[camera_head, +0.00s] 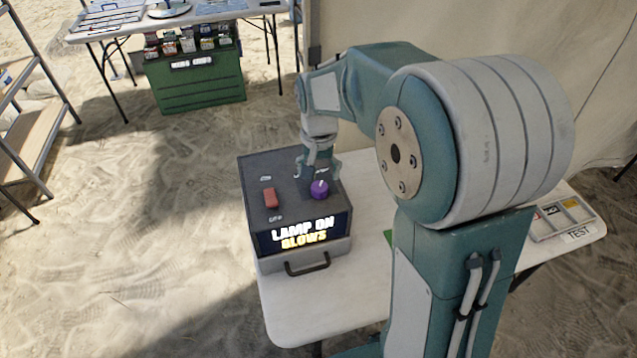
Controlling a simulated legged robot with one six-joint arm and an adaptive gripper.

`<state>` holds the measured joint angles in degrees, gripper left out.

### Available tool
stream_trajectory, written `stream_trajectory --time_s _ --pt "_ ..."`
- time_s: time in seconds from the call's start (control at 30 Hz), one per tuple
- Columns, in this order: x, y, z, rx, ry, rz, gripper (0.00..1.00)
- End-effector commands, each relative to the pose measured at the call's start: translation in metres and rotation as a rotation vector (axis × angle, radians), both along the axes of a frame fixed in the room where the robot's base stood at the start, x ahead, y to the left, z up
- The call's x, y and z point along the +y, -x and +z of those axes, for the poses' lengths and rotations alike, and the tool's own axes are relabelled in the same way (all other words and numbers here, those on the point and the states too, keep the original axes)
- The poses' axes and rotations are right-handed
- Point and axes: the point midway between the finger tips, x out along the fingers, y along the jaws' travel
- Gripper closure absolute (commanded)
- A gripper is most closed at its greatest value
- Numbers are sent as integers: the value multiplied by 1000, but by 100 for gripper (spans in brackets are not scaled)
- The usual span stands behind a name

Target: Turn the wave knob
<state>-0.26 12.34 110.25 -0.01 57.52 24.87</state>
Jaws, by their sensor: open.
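The wave knob appears to be the purple round knob (320,190) on the sloped top of a dark grey box (262,172). A small white mark shows on the knob's top. My gripper (318,177) points down over the box, right at the knob's far side, with its fingers apart. I cannot tell whether a finger touches the knob. The box's front display (303,233) is lit and reads "LAMP ON" and "GLOWS".
The box stands on a white table (300,307), with a drawer handle (307,265) at its front. A green crate (195,85) stands under another table at the back. A shelf rack (30,120) is at left.

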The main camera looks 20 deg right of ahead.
Motion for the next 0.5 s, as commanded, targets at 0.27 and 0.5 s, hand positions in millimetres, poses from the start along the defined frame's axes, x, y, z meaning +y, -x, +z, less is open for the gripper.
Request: stream_trajectory --time_s 0.27,0.5 --pt "1 -1 55 0 0 0 13" --pt "1 -1 72 3 1 0 13"
